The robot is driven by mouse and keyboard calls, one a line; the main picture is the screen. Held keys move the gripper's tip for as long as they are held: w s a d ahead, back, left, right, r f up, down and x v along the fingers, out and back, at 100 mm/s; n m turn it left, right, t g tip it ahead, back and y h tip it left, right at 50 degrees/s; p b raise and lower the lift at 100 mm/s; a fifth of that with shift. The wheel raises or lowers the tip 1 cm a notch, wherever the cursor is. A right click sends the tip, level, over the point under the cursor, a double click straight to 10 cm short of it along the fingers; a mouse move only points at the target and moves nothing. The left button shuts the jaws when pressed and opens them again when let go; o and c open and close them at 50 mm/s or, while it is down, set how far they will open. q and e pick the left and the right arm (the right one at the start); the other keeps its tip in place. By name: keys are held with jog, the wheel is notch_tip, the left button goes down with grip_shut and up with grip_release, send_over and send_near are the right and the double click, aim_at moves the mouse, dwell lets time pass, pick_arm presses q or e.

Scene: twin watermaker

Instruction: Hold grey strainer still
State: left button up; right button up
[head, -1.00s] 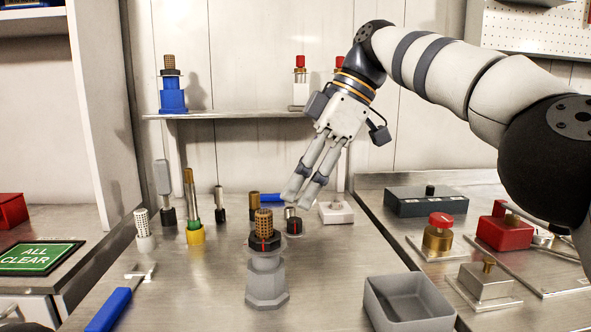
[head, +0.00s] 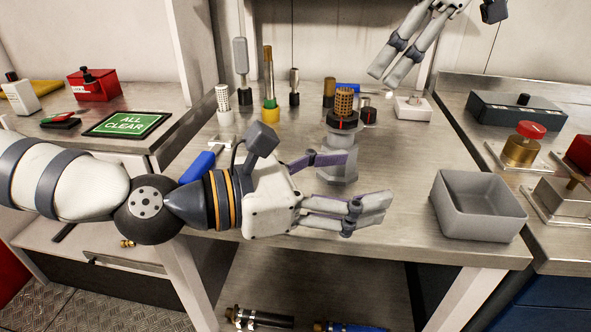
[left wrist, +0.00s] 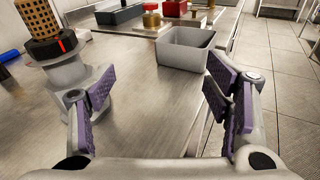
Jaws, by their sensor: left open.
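The grey strainer (head: 338,165) stands upright on the steel bench, with a black collar with a red mark and a brown mesh cylinder on top. My left gripper (head: 368,182) is open and empty in front of it. One finger crosses the strainer's body in the head view. In the left wrist view, the strainer (left wrist: 88,98) is at the left, partly hidden behind the left finger, not between the fingers; I cannot tell whether they touch. My right gripper (head: 384,76) hangs behind and right of it, its fingers close together; its opening is unclear.
A grey open bin (head: 478,208) stands right of the strainer near the front edge. A blue-handled tool (head: 197,166) lies left. Bare bench lies between strainer and bin.

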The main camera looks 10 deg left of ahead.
pick_arm(q)
jog(key=w+a+r+n+t+y, duration=0.2)
jog(key=w+a+r+n+t, duration=0.25)
jog(key=w+a, duration=0.2)
send_near(333, 145)
jog(key=w+d+f, duration=0.1)
jog(key=w, duration=0.1)
jog(key=shift+w+d+f+m, duration=0.25)
jog(key=shift+w+d+f, duration=0.05)
jog(key=shift+d+f, duration=0.1)
jog(key=x, duration=0.6)
jog(key=shift+w+d, duration=0.55)
jog(key=c, duration=1.6)
jog(key=o, duration=1.4)
